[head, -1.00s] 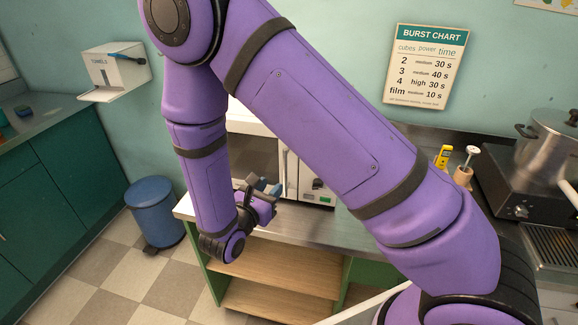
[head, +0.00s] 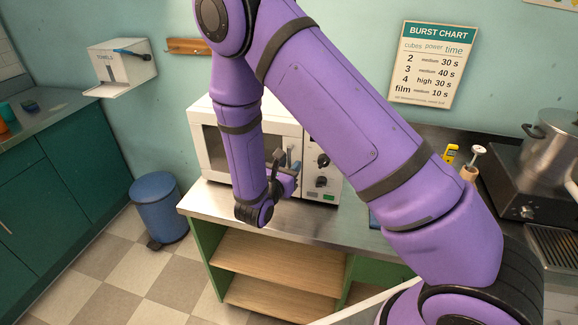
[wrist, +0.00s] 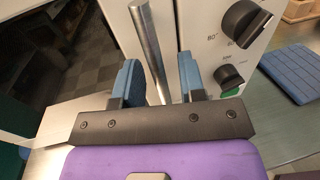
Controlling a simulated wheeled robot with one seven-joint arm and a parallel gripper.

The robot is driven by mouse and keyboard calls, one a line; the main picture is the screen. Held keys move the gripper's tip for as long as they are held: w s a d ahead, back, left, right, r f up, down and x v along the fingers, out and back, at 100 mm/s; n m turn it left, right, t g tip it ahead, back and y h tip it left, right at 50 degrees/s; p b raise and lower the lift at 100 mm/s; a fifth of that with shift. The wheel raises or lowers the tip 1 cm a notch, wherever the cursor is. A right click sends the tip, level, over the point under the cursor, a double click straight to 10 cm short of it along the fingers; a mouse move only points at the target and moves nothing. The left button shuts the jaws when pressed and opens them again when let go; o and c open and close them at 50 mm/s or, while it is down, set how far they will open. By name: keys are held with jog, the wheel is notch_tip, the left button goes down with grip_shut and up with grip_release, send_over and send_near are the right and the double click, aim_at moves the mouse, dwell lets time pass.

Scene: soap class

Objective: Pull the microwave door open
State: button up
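The white microwave (head: 216,112) stands on the metal counter, partly hidden behind my arm in the head view. Its door, with a dark window (wrist: 70,50), looks shut. The door handle (wrist: 148,40) is an upright metal bar in the wrist view, beside the control panel (wrist: 205,25) with its dark knobs. My gripper (wrist: 160,80) is open, with one blue finger on each side of the handle's lower part. Gaps show between the bar and both fingers. In the head view my gripper (head: 287,178) is in front of the microwave, near the door's right edge.
A blue ridged pad (wrist: 296,72) lies on the counter (head: 212,203) right of the microwave. A pot (head: 553,140) stands on a dark stove further right. A blue bin (head: 160,208) is on the floor left of the counter, with open floor around it.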

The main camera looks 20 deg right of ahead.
jog(key=shift+d, duration=0.1)
grip_shut()
